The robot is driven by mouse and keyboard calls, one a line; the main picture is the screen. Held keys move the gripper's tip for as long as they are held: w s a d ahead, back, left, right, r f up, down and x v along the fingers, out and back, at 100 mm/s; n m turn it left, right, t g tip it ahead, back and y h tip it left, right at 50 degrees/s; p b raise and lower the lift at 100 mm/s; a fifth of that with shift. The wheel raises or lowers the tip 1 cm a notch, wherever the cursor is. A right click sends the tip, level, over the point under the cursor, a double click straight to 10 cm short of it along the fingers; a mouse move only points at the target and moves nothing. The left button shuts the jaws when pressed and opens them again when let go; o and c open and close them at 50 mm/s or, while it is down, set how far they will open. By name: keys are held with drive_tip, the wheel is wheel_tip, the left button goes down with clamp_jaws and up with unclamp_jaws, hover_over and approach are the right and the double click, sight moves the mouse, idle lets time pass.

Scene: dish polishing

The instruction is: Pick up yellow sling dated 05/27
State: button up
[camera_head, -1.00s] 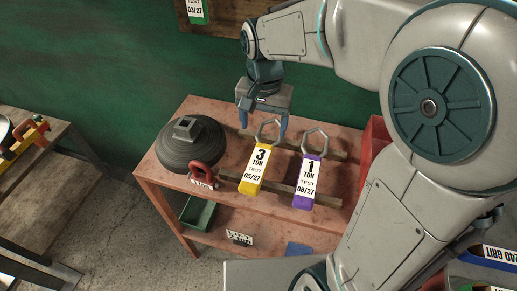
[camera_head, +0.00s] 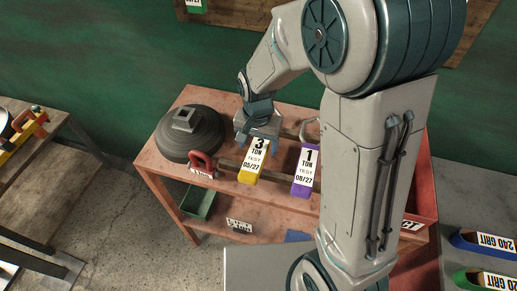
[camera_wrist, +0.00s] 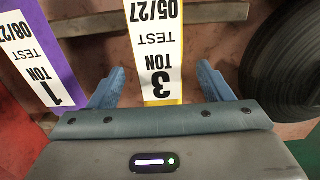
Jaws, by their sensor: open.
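The yellow sling (camera_head: 253,163) lies on the red table with a white label reading 3 TON, TEST, 05/27. It also shows in the wrist view (camera_wrist: 154,50), upside down. My gripper (camera_head: 257,140) is at the far end of this sling, over its metal ring, which is hidden behind the gripper in the head view. In the wrist view my gripper (camera_wrist: 162,88) is open, with one blue finger on each side of the sling's label end. The fingers do not visibly touch the sling.
A purple sling (camera_head: 306,170) labelled 1 TON, 08/27 lies to the right of the yellow one. A dark round weight (camera_head: 190,140) and a red shackle (camera_head: 202,163) are to the left. The red table (camera_head: 150,158) has a lower shelf with a green bin (camera_head: 199,201).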

drive_tip(key=shift+f, duration=0.8)
drive_tip(key=c, duration=1.4)
drive_tip(key=shift+r, duration=0.1)
